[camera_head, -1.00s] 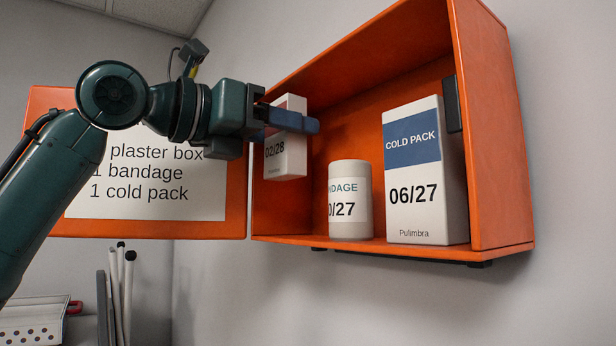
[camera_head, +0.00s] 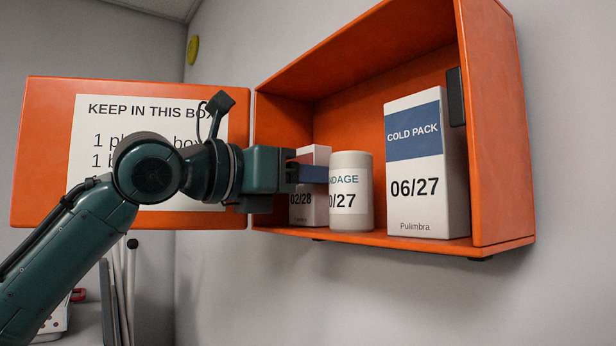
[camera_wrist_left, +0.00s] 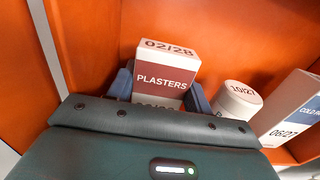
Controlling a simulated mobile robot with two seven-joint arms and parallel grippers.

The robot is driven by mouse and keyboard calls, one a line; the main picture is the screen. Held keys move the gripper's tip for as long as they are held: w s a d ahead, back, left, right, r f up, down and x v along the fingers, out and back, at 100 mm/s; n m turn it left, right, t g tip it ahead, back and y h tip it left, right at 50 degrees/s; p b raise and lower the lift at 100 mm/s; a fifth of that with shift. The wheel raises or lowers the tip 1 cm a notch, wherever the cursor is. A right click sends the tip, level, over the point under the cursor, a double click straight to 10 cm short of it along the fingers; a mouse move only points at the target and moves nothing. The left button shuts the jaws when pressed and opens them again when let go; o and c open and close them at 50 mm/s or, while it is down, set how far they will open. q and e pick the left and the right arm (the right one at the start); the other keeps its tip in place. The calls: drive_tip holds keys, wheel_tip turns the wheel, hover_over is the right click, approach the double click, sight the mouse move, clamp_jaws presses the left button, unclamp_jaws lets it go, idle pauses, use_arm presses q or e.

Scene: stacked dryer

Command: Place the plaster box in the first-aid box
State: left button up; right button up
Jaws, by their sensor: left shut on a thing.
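The plaster box (camera_head: 310,210) is white with a dark red band and the date 02/28. It stands upright inside the orange first-aid box (camera_head: 340,237), at the left end by the bandage. In the left wrist view the plaster box (camera_wrist_left: 164,72) reads PLASTERS. My left gripper (camera_head: 312,174) is shut on it, with one blue finger on each side in the wrist view (camera_wrist_left: 158,90). In the head view its lower edge is at about the floor of the first-aid box; I cannot tell whether it touches. My right gripper is not in view.
A white bandage roll (camera_head: 350,205) stands just right of the plaster box. A tall cold pack box (camera_head: 415,205) stands at the right. The open orange door (camera_head: 50,150) with a paper list (camera_head: 95,112) is at the left, behind my left arm.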

use_arm(q)
drive_tip(key=o, duration=1.1)
drive_tip(key=shift+f, duration=0.1)
drive_tip(key=shift+c, duration=0.2)
drive_tip(key=b+v, duration=0.2)
drive_tip(key=v, duration=1)
drive_tip(key=shift+b, duration=0.35)
